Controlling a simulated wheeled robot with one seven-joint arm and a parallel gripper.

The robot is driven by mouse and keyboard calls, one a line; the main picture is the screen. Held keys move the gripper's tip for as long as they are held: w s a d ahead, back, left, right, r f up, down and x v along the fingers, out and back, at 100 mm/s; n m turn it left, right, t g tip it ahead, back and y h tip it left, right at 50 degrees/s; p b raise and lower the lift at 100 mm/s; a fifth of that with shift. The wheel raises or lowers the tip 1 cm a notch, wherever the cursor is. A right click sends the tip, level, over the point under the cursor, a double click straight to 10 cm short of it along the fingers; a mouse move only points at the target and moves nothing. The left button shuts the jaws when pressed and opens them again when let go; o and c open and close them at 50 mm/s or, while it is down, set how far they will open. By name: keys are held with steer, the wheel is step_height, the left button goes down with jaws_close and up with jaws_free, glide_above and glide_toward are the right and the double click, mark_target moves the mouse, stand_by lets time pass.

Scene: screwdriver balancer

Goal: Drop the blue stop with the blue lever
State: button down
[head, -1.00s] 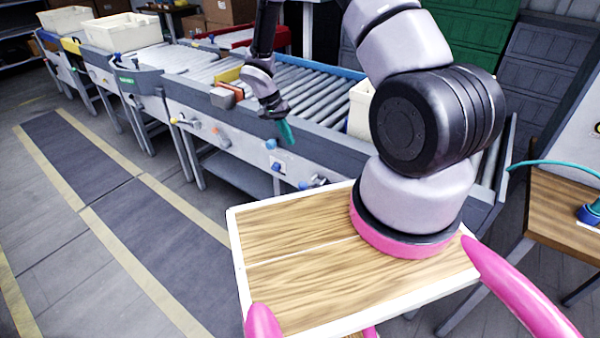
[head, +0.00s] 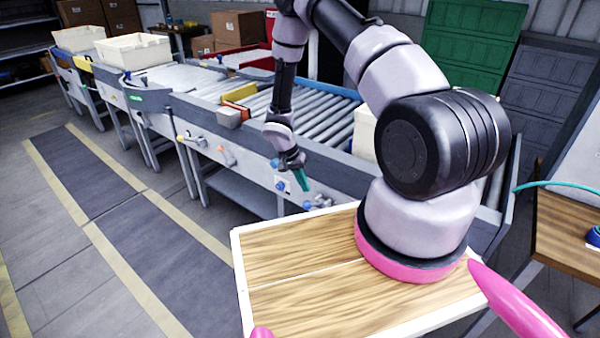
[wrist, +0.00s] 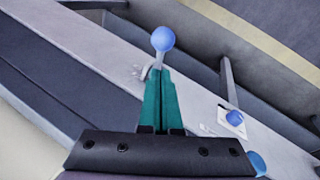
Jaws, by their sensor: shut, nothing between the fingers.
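The blue lever has a round blue knob on a pale stem (wrist: 162,39) in the wrist view, just beyond the tips of my gripper (wrist: 160,72). The green fingers are shut and empty. Their tips overlap the stem's base in the picture; I cannot tell if they touch. In the head view my gripper (head: 304,188) hangs at the conveyor's near side, just above and left of the lever's blue knob (head: 308,206). I cannot make out the blue stop for certain; my arm and the cream bin hide part of the rollers.
A blue button on a white plate (wrist: 234,118) and another blue knob (wrist: 257,163) sit along the same side panel. The conveyor carries yellow (head: 239,92) and red-orange (head: 229,116) blocks. A cream bin (head: 364,132) stands behind my arm. The walkway (head: 160,235) is clear.

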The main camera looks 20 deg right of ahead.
steer(key=shift+s+a+f, duration=0.2)
steer(key=shift+s+f, duration=0.6)
steer(key=shift+s, duration=0.05)
steer(key=shift+a, duration=0.1)
steer(key=shift+s+a+f+h, duration=0.2)
steer(key=shift+f+h, duration=0.1)
steer(key=s+a+f+m+t+h, duration=0.1)
steer(key=f+h, duration=0.5)
steer(key=f, duration=0.9)
steer(key=shift+s+a+f+m+t+h, duration=0.35)
steer(key=shift+s+a+t, duration=0.55)
steer(key=shift+t, duration=0.9)
steer(key=shift+w+a, duration=0.15)
